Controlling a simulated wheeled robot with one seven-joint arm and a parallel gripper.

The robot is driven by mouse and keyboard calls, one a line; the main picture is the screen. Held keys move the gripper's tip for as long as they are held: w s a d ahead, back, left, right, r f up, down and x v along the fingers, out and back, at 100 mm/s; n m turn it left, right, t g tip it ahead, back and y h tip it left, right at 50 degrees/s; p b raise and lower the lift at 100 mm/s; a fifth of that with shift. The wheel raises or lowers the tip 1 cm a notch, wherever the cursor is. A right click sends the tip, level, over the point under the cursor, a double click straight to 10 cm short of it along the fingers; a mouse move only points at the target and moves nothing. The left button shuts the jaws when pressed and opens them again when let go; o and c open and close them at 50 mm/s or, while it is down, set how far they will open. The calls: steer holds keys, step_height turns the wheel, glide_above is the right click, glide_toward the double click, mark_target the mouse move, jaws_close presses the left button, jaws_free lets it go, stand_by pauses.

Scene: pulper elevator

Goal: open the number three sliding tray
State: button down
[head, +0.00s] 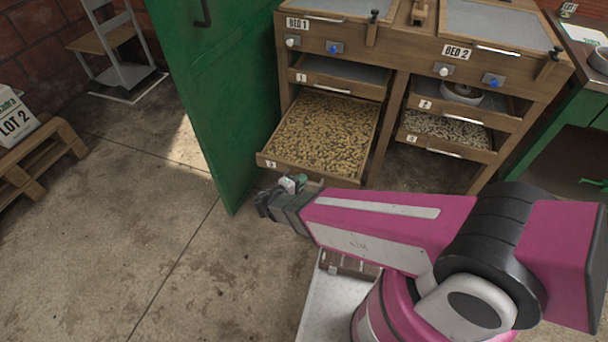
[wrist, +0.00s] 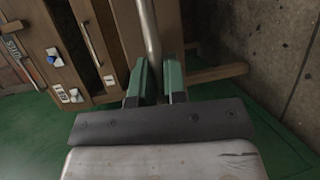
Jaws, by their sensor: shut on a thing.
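The number three sliding tray (head: 265,160) is the lower left tray of the wooden cabinet. It is pulled out and full of tan, bean-like pieces. Its small number plate (head: 271,164) is at the left of its front. My gripper (head: 292,183) is at the tray's front, and my arm hides part of that front. In the wrist view, the green fingers of my gripper (wrist: 156,80) are shut around a metal bar handle (wrist: 149,30). The handle's far end is out of that view.
The tray above, marked 1 (head: 335,83), looks shallowly set in the cabinet. Right of it are two trays, the lower one (head: 450,152) holding pale pieces. A green door (head: 207,90) stands left of the open tray. A pallet (head: 45,158) is far left; the concrete floor between is clear.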

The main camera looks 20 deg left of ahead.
steer(key=shift+s, duration=0.35)
steer(key=c, duration=1.2)
jaws_free()
steer(key=shift+s+a, duration=0.1)
steer(key=v, duration=1)
steer(key=shift+s+a, duration=0.2)
steer(key=shift+s, duration=0.05)
